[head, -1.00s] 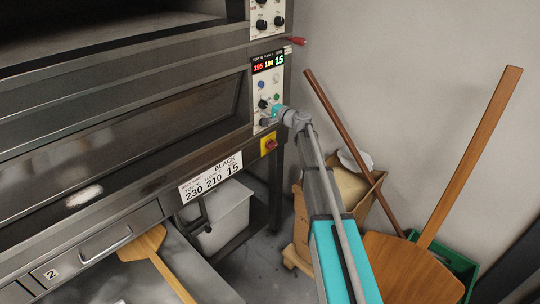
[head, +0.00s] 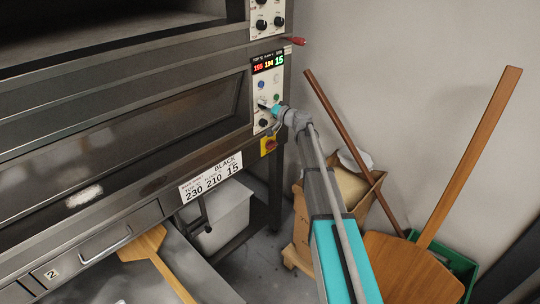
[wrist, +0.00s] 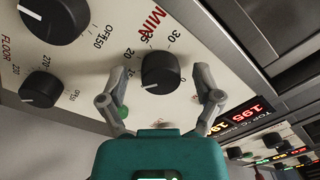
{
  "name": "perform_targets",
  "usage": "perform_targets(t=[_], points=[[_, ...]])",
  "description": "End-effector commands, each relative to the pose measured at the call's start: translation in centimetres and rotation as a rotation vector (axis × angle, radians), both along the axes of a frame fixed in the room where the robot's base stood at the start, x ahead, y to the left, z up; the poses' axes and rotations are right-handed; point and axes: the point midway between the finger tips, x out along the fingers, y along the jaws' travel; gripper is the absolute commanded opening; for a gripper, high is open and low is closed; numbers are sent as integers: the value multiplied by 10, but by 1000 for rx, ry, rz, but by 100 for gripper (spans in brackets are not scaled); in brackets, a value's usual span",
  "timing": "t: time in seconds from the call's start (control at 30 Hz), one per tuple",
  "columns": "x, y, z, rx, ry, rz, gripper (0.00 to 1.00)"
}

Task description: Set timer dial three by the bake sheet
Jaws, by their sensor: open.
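The black MIN timer dial (wrist: 163,74) sits on the pale control panel, with printed numbers around it. My gripper (wrist: 160,88) is open, with one finger on each side of this dial; whether they touch it I cannot tell. In the head view my gripper (head: 272,108) is at the panel and partly covers its knobs. The bake sheet (head: 211,178) is a white card on the oven front, reading BLACK, 230, 210 and 15.
A larger black dial (wrist: 53,20) and the FLOOR dial (wrist: 42,88) are beside the timer dial. A red-and-yellow switch (head: 269,146) is below the panel. Boxes and a wooden peel (head: 420,262) stand at right by the wall.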

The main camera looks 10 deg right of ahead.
Motion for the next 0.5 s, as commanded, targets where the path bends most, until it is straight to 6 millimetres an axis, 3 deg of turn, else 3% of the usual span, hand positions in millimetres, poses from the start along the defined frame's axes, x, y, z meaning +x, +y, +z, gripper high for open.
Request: perform_targets(t=[0.5], points=[[0, 0, 0, -287, -209, 1, 83]])
